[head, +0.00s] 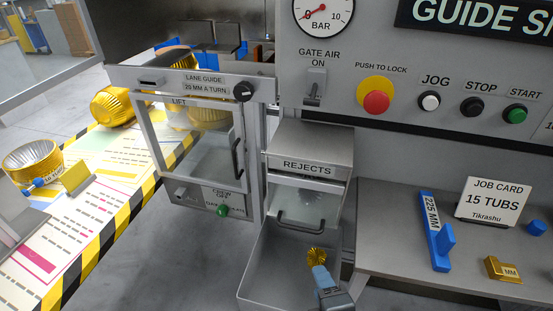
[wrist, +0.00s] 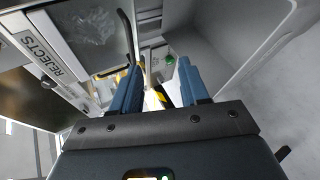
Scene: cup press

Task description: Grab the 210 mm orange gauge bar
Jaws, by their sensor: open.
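No bar that I can read as 210 mm shows in either view. A small yellow-gold block (head: 503,270) with a label ending in MM lies at the front right of the grey shelf; its number is not legible. A blue bar (head: 434,230) marked 225 MM lies on the same shelf to its left. My gripper (head: 321,272) is over the rejects tray, left of the shelf and apart from both pieces. In the wrist view my gripper (wrist: 160,80) has its two blue fingers apart, with nothing held between them.
The rejects tray (head: 262,262) surrounds my gripper, with a gold ribbed piece (head: 316,257) by the fingertips. A job card (head: 491,202) and a blue knob (head: 536,228) stand on the shelf (head: 390,235). The control panel (head: 400,85) rises behind. A striped-edge conveyor (head: 85,240) is left.

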